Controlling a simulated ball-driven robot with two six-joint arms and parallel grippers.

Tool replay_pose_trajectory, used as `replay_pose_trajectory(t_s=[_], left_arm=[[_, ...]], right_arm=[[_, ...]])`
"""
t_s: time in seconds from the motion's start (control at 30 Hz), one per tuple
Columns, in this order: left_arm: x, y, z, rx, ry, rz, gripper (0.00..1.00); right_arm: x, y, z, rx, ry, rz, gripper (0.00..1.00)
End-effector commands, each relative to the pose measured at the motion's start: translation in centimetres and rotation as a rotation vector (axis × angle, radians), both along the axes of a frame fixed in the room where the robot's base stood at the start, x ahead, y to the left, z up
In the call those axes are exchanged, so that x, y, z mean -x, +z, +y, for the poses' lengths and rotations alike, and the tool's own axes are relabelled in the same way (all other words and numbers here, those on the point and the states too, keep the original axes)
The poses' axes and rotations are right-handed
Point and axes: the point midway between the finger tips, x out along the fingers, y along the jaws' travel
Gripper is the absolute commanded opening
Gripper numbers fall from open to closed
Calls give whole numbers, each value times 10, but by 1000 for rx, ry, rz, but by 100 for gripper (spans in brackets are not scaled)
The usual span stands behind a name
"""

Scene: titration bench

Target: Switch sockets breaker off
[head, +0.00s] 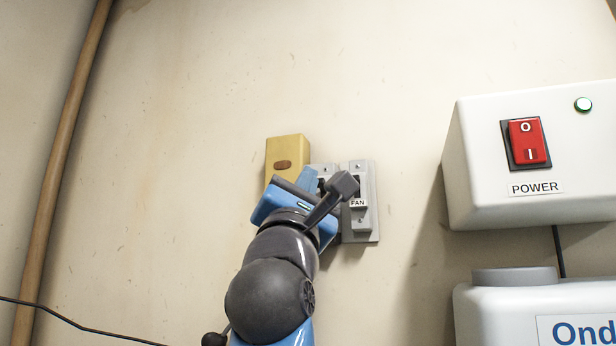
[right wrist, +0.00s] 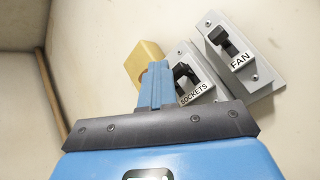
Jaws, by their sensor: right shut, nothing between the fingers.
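The sockets breaker (right wrist: 206,80) is a light grey plate with a black toggle (right wrist: 183,72) and a "SOCKETS" label. In the head view, only part of the sockets breaker (head: 325,168) shows; my right gripper (head: 309,177) hides most of it. In the right wrist view, the shut, empty blue fingers of my right gripper (right wrist: 157,68) are just left of the toggle, overlapping the breaker's left side. I cannot tell whether they touch it, nor which way the toggle is set. My left gripper is out of view.
The fan breaker (head: 368,222) is right beside the sockets breaker. A yellow box (head: 288,152) is on its left. Farther right is a white power box (head: 480,170) with a red switch (head: 528,141). A brown pipe (head: 62,160) runs up the left; the wall between is bare.

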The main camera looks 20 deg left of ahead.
Motion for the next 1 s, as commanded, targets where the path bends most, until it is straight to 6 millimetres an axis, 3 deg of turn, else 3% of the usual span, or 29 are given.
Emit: replay_pose_trajectory(t_s=[1.0], left_arm=[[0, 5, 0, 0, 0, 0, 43]], right_arm=[[-12, -2, 0, 4, -5, 8, 0]])
